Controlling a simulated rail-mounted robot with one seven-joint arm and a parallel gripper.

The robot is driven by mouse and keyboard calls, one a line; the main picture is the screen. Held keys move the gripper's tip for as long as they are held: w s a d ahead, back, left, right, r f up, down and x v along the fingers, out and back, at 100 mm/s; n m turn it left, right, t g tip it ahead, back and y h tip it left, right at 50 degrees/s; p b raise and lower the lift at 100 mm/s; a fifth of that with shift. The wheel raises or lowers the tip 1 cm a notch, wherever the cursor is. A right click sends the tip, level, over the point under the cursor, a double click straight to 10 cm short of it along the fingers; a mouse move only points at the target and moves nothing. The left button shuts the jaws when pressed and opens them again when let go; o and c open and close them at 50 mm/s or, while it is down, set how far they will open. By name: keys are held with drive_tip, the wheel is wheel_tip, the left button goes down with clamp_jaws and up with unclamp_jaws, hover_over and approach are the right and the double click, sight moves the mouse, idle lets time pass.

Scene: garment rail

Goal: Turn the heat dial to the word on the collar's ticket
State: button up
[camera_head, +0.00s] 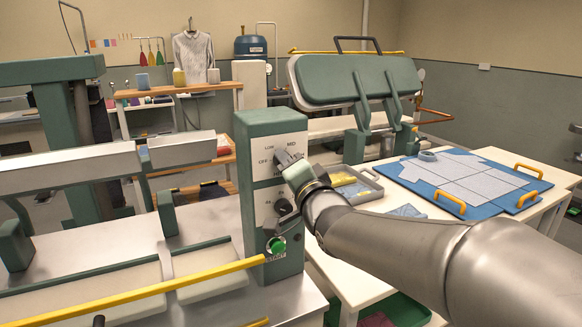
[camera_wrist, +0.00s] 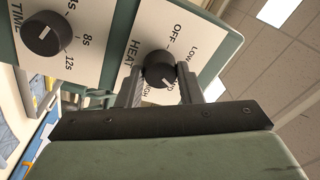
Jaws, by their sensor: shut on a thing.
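The heat dial is a round black knob with a white mark, seen in the wrist view (camera_wrist: 159,69) on a white plate marked OFF, LOW, MID and HIGH. My gripper (camera_wrist: 160,84) has one finger on each side of the dial and is shut on it. The white mark points down toward the MID and HIGH side; the fingers partly cover those words, so I cannot tell its exact setting. In the head view my gripper (camera_head: 292,163) is at the upper plate of the green control box (camera_head: 262,124) and hides most of the dial. I cannot make out a collar ticket.
The time dial (camera_wrist: 47,33) sits beside the heat plate. In the head view, a green START button (camera_head: 276,245) is below. A yellow bar (camera_head: 130,292) crosses the press at left. A grey tray (camera_head: 366,191) and a blue mat (camera_head: 440,192) lie on the table at right.

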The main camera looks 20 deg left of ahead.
idle(0.4)
drive_tip(key=o, duration=1)
drive_tip(key=b+v, duration=0.1)
drive_tip(key=v, duration=1.1)
